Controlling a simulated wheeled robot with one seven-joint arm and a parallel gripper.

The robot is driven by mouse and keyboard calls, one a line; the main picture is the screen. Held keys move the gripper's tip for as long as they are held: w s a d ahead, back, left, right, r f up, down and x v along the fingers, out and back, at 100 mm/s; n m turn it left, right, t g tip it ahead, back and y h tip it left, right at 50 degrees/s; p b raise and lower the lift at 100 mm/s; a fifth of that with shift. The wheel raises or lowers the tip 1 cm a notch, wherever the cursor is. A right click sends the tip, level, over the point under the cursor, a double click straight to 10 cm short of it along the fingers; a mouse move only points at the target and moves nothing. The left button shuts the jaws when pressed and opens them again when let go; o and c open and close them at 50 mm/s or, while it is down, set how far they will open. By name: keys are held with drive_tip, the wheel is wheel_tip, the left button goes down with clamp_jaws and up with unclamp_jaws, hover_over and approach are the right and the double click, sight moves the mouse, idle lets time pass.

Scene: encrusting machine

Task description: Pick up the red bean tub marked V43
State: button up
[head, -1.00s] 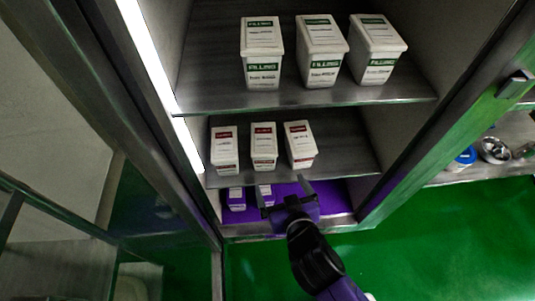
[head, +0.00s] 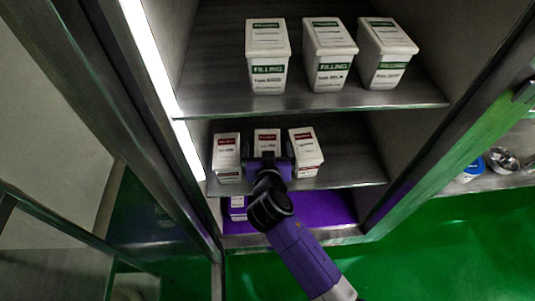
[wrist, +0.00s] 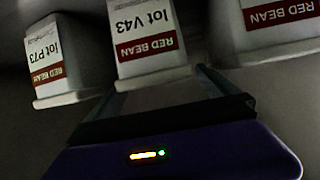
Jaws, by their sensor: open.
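The red bean tub marked V43 (wrist: 146,35) is a white tub with a red label, filling the upper middle of the wrist view. In the head view it is the middle tub (head: 267,138) of three on the middle shelf. My gripper (head: 270,162) is in front of it and hides its lower front. In the wrist view my gripper (wrist: 163,85) is open, its fingers reaching toward the near edge of the V43 tub, roughly one toward each side. I cannot tell whether they touch it. Nothing is held.
A red bean tub marked P73 (wrist: 58,60) stands close on the left, another red bean tub (wrist: 270,28) on the right. Filling tubs with green labels (head: 330,55) stand on the upper shelf (head: 420,97). A purple lower shelf (head: 325,208) holds a small tub (head: 237,203).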

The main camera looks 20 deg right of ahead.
drive_tip(key=shift+x, duration=1.05)
drive_tip(key=c, duration=2.1)
drive_tip(key=shift+r, duration=0.2)
clamp_jaws()
